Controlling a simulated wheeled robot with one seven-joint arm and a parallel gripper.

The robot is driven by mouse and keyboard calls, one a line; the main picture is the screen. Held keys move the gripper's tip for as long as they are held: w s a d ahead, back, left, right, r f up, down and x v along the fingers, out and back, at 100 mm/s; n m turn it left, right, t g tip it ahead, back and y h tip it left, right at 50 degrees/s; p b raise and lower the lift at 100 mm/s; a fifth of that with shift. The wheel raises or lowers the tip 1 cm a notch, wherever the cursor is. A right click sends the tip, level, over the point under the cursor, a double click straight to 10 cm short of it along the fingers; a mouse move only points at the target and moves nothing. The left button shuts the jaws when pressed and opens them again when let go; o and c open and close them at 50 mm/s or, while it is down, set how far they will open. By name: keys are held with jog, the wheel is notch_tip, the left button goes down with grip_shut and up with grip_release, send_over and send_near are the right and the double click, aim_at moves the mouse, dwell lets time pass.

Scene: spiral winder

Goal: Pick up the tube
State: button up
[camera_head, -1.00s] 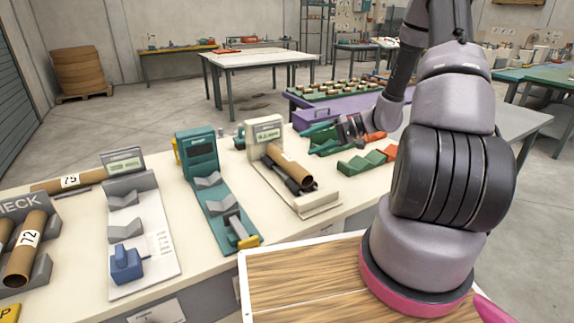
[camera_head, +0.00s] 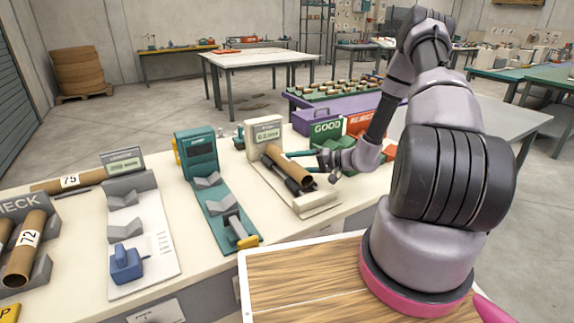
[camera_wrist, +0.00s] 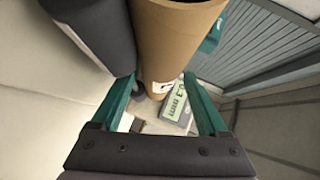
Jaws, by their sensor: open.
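A brown cardboard tube (camera_head: 290,166) lies tilted on the cream gauge (camera_head: 264,132) with a display, beside a dark cylindrical part (camera_head: 298,188). My gripper (camera_head: 314,158) is at the right side of this tube, its fingers pointing left toward it. In the wrist view my gripper (camera_wrist: 163,98) is open, with its two green fingers apart. The tube (camera_wrist: 170,40) shows large there, in line with the gap between the fingers, and the dark cylinder (camera_wrist: 95,28) is beside it to the left. I cannot tell whether the fingers touch the tube.
A teal gauge (camera_head: 212,190) and a grey-white one (camera_head: 125,205) with a blue clamp stand to the left. Tubes marked 75 (camera_head: 72,182) and 72 (camera_head: 24,248) lie farther left. Green GOOD (camera_head: 326,128) and red (camera_head: 362,122) bins are behind my gripper.

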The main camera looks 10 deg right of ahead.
aim_at(277, 163)
jog(key=x, duration=0.3)
jog(key=shift+w+a, duration=0.2)
grip_shut()
